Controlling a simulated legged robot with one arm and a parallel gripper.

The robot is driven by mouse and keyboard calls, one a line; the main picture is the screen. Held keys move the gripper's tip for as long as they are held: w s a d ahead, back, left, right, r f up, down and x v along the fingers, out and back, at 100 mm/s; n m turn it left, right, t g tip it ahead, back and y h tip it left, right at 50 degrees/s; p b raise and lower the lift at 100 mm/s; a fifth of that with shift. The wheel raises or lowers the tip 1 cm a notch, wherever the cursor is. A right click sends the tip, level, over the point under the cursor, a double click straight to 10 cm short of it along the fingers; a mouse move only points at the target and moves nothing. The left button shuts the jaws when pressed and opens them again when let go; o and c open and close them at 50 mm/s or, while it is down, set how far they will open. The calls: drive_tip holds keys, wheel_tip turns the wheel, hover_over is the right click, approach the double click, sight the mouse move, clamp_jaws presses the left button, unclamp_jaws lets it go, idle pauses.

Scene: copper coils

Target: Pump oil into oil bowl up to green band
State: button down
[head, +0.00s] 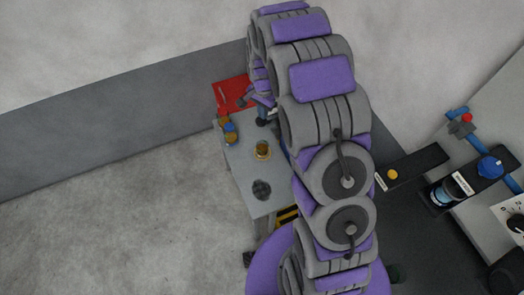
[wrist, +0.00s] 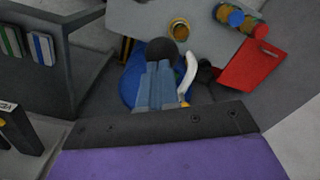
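In the wrist view, the blue-grey fingers of my gripper (wrist: 160,72) lie close together. A dark round knob (wrist: 162,47) shows at their tips. A blue rounded body (wrist: 130,80) lies behind them, and a pale curved piece (wrist: 187,72) stands to their right. These may be parts of an oil can; the fingers hide much of it, and I cannot tell whether they grip it. In the head view, a clear bluish bowl (head: 441,195) with a white label sits on the machine at right. It may be the oil bowl; its level and green band are too small to read.
A grey table (head: 240,160) holds a brass cup (head: 262,151), a dark mesh disc (head: 261,190), blue-and-amber containers (head: 229,132) and a red box (head: 231,92). A blue knob (head: 490,166) and a dial panel (head: 516,221) are at right. Open floor (head: 120,210) lies left.

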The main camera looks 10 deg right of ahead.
wheel_tip(320, 180, up, 15)
drive_tip(key=d+p, duration=0.2)
drive_tip(key=p, duration=0.1)
drive_tip(key=shift+w+d, duration=0.2)
drive_tip(key=shift+d, duration=0.05)
idle(0.6)
drive_tip(key=shift+s, duration=0.1)
idle(0.4)
drive_tip(key=s+f+n+b, duration=0.2)
drive_tip(key=s+b, duration=0.3)
drive_tip(key=s, duration=0.8)
drive_tip(key=s+f+n+g+b, duration=0.1)
drive_tip(key=s+n+b, duration=0.3)
drive_tip(key=s, duration=0.9)
drive_tip(key=s+a+f+n+b, duration=0.1)
drive_tip(key=s+f+n+b, duration=0.2)
drive_tip(key=s, duration=1)
drive_tip(key=f+b, duration=0.1)
drive_tip(key=b, duration=0.2)
drive_tip(key=shift+n+g+b, duration=0.3)
drive_tip(key=shift+n+g, duration=0.1)
